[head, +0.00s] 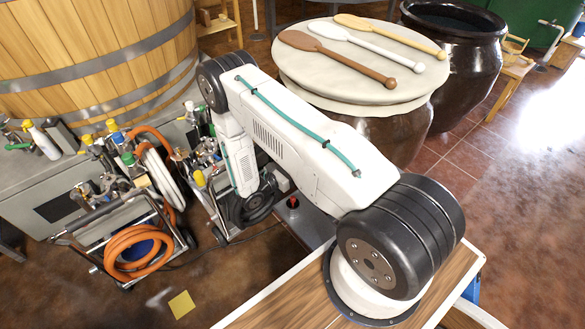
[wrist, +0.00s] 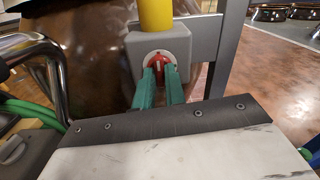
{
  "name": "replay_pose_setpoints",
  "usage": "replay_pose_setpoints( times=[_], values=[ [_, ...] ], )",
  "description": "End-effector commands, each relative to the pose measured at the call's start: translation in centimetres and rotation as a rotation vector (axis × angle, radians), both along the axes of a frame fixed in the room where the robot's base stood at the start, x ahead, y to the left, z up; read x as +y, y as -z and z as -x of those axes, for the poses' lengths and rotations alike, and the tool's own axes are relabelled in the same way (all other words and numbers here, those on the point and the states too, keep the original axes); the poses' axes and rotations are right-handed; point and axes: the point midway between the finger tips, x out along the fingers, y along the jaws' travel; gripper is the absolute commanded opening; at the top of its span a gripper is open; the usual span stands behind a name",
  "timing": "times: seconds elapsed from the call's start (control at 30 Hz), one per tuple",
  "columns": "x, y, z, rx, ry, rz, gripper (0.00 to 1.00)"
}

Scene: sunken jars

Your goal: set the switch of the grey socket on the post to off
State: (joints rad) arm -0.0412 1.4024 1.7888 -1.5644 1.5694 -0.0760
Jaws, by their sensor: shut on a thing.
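The grey socket (wrist: 178,46) is a box at the top middle of the wrist view, fixed to a grey metal post (wrist: 230,50). A yellow plug (wrist: 156,14) stands in its top. The red rotary switch (wrist: 158,63) is on the socket's front, inside a pale round plate. My gripper (wrist: 159,80) has two teal fingers, shut on the red switch, one at each side. The fingers cover the lower part of the switch, and I cannot tell its exact setting. In the head view my arm hides the gripper, and I cannot make out the socket.
A chrome tube (wrist: 55,80) and a green hose (wrist: 30,112) are left of the socket. In the head view, a hose trolley (head: 140,250) stands left of my arm. A covered brown jar (head: 390,130) with paddles on its lid stands behind it. Floor at the right is open.

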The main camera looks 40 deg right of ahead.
Motion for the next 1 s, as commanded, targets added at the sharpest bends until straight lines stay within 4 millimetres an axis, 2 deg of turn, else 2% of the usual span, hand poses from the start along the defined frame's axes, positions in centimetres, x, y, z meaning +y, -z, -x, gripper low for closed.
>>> replay_pose_setpoints(
  times=[0.13,0.3,0.57,0.77,0.8,0.87,1.0],
  values=[
    [-0.39,-0.25,-0.06,-0.088,0.006,0.003,0.00],
    [-0.39,-0.26,-0.09,-0.093,0.006,0.003,0.00],
    [-0.40,-0.28,-0.09,0.073,0.006,0.008,0.00],
    [-0.41,-0.28,-0.10,0.084,0.005,0.009,0.00],
    [-0.41,-0.28,-0.11,0.084,0.005,0.009,0.25],
    [-0.41,-0.28,-0.07,0.084,0.006,0.009,0.39],
    [-0.44,-0.27,0.09,0.086,0.009,0.009,0.39]
  ],
)
